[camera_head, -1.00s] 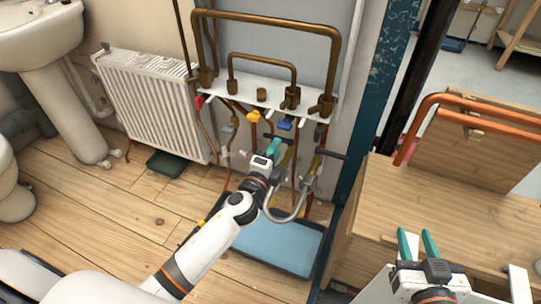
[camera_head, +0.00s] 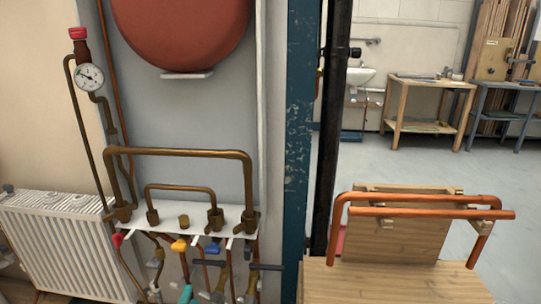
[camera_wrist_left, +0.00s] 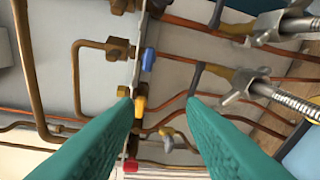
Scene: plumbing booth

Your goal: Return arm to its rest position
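Only the green fingertips of my left gripper (camera_head: 186,293) show at the bottom edge of the head view, below the valves. In the left wrist view its two green fingers (camera_wrist_left: 165,108) stand wide apart with nothing held between them. Beyond them are the brass pipework, a blue valve handle (camera_wrist_left: 149,59) and a yellow valve handle (camera_wrist_left: 140,106). I cannot tell the exact gap from fingers to valves. Most of the left arm is out of the head view. My right arm and gripper are not in view.
A white manifold shelf (camera_head: 180,214) carries brass pipes on the wall, with a radiator (camera_head: 68,250) left of it. A red tank (camera_head: 183,30) and a gauge (camera_head: 90,77) are above. A blue post (camera_head: 299,130) separates this from a wooden bench (camera_head: 390,285) with copper pipes (camera_head: 425,214).

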